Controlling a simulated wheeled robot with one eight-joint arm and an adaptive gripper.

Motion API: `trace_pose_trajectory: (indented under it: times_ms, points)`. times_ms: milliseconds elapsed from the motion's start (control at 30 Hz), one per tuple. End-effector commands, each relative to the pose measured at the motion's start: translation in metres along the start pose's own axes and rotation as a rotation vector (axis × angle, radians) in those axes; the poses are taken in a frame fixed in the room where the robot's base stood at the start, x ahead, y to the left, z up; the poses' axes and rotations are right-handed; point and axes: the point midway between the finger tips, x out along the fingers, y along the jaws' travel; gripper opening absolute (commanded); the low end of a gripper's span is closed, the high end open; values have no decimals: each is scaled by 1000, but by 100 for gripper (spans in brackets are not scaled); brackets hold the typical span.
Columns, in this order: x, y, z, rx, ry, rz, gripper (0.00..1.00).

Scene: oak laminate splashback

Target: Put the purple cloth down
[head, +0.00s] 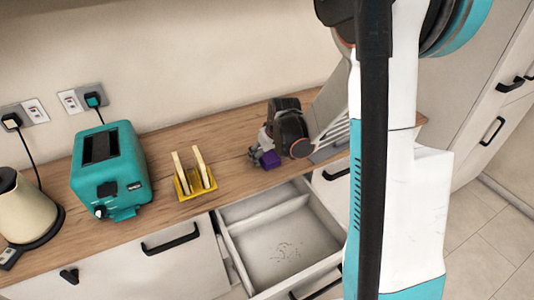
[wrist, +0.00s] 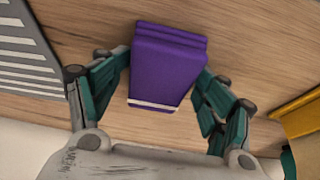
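The purple cloth (wrist: 170,68) is folded into a thick block with a pale stripe along its near edge. In the wrist view it sits between the two fingers of my gripper (wrist: 168,78), and both fingertips press against its sides. In the head view the cloth (head: 270,159) shows small and dark purple at the tip of my gripper (head: 266,151), over the wooden counter (head: 232,165). It is low over the counter; I cannot tell whether its underside touches the wood. My gripper hides part of it in the head view.
A yellow toast rack (head: 184,195) with toast stands left of the cloth, then a teal toaster (head: 122,180) and a cream kettle (head: 28,212). A grey slatted thing (head: 335,137) lies right of my gripper. An open drawer (head: 283,250) juts out below the counter.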

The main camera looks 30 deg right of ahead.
Motion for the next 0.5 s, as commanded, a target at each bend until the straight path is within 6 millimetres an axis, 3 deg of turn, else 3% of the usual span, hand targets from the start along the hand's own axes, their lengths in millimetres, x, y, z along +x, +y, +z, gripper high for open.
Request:
trace_pose_trajectory:
  times_ms: [500]
  points:
    - [-2, 0, -1, 0, 2, 0, 71]
